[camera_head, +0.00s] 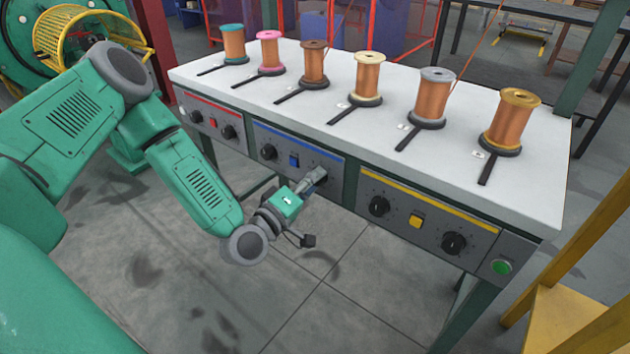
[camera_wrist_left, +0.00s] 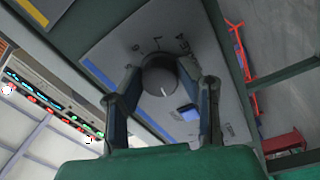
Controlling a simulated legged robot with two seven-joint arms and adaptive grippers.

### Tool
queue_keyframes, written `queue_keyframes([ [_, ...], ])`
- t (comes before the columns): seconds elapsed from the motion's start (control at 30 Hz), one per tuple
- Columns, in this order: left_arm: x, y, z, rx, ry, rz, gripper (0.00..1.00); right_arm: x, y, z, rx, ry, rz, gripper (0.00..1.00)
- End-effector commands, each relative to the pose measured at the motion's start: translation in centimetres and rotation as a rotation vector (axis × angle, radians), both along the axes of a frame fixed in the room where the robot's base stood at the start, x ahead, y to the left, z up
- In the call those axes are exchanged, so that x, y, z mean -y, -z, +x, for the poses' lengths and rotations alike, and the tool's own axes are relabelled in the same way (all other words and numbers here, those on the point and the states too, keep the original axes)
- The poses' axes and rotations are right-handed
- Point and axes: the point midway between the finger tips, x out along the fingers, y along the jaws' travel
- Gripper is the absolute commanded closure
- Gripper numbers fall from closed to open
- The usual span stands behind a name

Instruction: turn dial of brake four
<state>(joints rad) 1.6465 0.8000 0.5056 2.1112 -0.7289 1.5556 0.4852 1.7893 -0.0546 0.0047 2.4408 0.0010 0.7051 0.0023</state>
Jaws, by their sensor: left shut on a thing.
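The table front carries three grey control panels, each with black dials. The blue-striped middle panel (camera_head: 285,145) has a left dial (camera_head: 268,152), a blue switch (camera_head: 294,160) and a right dial hidden behind my left gripper (camera_head: 316,180) in the head view. In the left wrist view, that round dark dial (camera_wrist_left: 160,76) sits between the two fingers of my left gripper (camera_wrist_left: 162,88), with a scale printed on the panel around it. The gripper is shut on the dial. The blue switch (camera_wrist_left: 188,112) also shows there. My right gripper is not in view.
Several copper wire spools (camera_head: 432,98) stand on the white tabletop (camera_head: 370,125). The yellow-striped panel (camera_head: 430,205) is to the right, with a green button (camera_head: 501,267) at its end. The red-striped panel (camera_head: 212,115) is to the left. The floor in front is clear.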

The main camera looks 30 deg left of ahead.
Motion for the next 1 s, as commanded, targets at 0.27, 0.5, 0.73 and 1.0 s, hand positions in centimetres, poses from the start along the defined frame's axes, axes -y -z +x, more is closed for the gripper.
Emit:
queue_keyframes([
  [0.27,-0.1,0.4,-0.2,-0.010,-0.002,0.004,0.49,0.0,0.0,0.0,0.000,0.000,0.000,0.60],
  [0.5,-0.1,0.2,-0.3,-0.006,-0.001,0.002,0.49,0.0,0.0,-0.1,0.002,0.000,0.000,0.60],
  [0.73,-0.4,0.4,-3.4,-0.009,-0.002,0.002,0.49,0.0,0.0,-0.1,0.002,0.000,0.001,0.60],
  [1.0,-1.0,0.9,-9.1,-0.011,-0.002,0.000,0.49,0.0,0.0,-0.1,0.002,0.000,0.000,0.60],
])
